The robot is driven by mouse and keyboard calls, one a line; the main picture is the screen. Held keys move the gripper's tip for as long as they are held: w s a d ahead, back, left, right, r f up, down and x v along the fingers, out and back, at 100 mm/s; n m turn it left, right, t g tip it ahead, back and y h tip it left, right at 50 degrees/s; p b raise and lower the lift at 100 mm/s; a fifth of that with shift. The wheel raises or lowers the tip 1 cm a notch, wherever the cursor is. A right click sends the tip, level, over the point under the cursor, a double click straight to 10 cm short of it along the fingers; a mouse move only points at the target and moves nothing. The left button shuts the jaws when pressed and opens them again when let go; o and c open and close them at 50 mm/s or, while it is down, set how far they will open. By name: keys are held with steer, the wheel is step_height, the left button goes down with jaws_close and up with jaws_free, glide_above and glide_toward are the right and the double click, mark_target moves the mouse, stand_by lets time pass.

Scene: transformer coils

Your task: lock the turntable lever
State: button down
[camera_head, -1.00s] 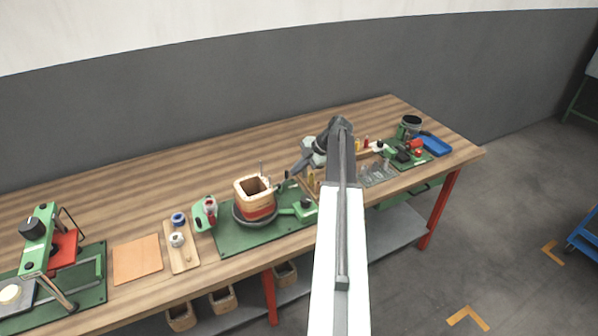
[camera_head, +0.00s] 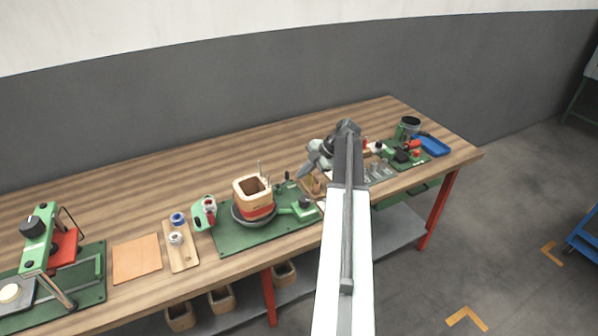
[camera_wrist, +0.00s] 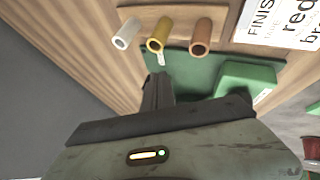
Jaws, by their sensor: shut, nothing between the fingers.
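The turntable (camera_head: 240,217) sits on a green base plate (camera_head: 232,243) and carries a square wooden coil form (camera_head: 252,190) with a red band. A green block with a black knob (camera_head: 304,205) stands at the plate's right end, and a small dark upright part (camera_head: 288,180) stands behind it. I cannot tell which of these is the lever, or its position. My gripper (camera_head: 308,170) is shut and empty, just right of the dark part and above the bench. In the wrist view my gripper (camera_wrist: 158,82) points at a green plate (camera_wrist: 185,72), beside a green block (camera_wrist: 248,78).
A blue tray (camera_head: 434,146) is at the bench's right end. The bench behind the turntable is clear.

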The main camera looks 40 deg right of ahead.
steer(key=w+d+p+v, duration=0.1)
steer(key=d+p+v, duration=0.1)
steer(key=p+v, duration=0.6)
steer(key=shift+v, duration=0.95)
